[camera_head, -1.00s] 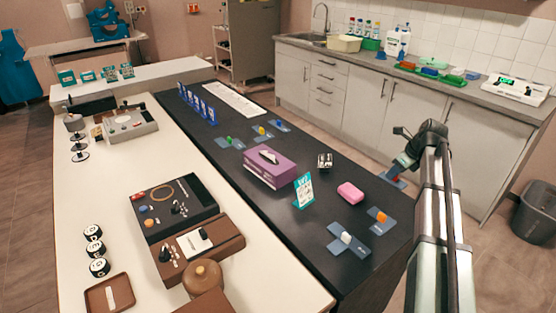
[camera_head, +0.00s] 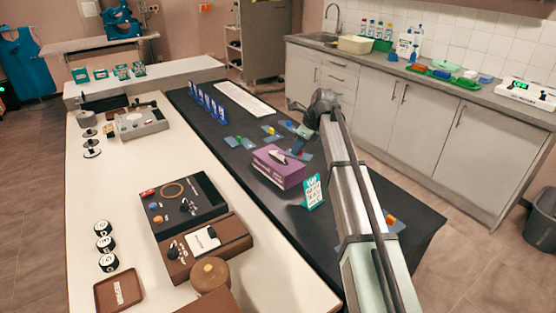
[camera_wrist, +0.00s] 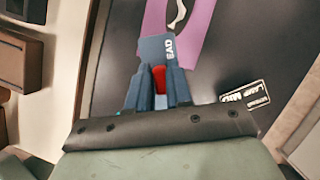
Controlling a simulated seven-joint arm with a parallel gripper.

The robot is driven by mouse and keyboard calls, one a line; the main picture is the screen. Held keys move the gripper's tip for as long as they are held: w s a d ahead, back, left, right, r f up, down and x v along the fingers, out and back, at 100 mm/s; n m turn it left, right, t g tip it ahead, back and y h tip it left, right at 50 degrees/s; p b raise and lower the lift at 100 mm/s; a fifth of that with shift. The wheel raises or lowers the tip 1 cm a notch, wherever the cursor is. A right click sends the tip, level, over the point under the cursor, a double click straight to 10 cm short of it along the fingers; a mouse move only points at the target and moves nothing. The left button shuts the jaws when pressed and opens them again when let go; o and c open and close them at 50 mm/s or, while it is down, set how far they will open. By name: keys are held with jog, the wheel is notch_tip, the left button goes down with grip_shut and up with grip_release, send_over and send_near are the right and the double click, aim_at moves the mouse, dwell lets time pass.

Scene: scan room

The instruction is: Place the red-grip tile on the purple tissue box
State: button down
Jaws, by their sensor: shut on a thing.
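The purple tissue box (camera_head: 268,170) stands on the dark counter with a white tissue in its top. My gripper (camera_wrist: 158,82) is shut on the red grip (camera_wrist: 159,78) of a blue-grey tile (camera_wrist: 155,48) lettered "EAD". In the wrist view the tile overlaps the purple of the tissue box (camera_wrist: 196,32). Whether the tile touches the box cannot be told.
A teal sign (camera_head: 313,191) stands just in front of the box. Other tiles with coloured grips, one green (camera_head: 238,142), lie behind it. A small lettered card (camera_wrist: 245,97) lies to the right in the wrist view. My arm hides much of the counter's right part.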

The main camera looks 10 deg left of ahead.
send_near(274, 157)
jog(key=s+a+r, duration=0.1)
jog(key=s+r, duration=0.3)
jog(key=shift+w+a+m, duration=0.55)
jog(key=shift+w+m, duration=0.05)
jog(key=shift+w, duration=1.5)
jog(key=shift+t, duration=0.3)
jog(key=shift+f, duration=4.4)
jog(key=c, duration=1)
grip_release()
jog(key=shift+f, duration=0.1)
jog(key=shift+c, duration=0.2)
jog(key=v, duration=1.2)
